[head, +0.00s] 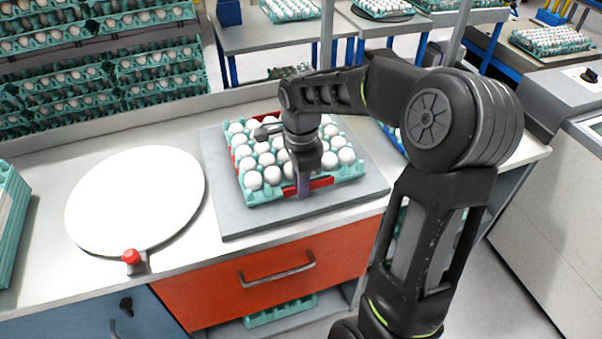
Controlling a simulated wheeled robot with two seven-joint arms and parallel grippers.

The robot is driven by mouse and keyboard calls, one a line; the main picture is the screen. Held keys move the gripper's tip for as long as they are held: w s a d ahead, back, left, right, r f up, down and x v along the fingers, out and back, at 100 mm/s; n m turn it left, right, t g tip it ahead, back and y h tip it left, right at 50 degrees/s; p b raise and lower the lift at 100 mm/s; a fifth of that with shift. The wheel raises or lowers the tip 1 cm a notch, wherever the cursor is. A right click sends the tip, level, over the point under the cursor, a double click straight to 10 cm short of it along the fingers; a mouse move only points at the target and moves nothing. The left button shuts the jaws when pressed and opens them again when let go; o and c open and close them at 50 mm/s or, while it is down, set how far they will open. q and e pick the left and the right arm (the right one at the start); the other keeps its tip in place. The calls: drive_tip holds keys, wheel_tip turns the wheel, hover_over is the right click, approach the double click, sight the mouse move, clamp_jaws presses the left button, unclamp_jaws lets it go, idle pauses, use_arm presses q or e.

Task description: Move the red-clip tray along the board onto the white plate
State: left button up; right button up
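The teal egg tray with red clips (350,172) holds several white eggs and sits on the grey board (232,217) at the middle of the counter. The round white plate (135,200) lies flat to the left of the board, apart from it, with nothing on it. My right gripper (304,190) points down at the tray's front edge, by the front red clip. Its fingers are partly hidden by the wrist, so whether they are open or shut does not show. My arm covers part of the tray's back right. My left gripper is out of view.
A red-knobbed fitting (131,257) stands at the plate's front edge. Stacked teal trays (10,215) stand at the far left. An orange drawer (265,283) is below the counter front. A narrow strip of counter separates plate and board.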

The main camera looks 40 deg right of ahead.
drive_tip(key=shift+c, duration=0.4)
clamp_jaws()
idle(1.1)
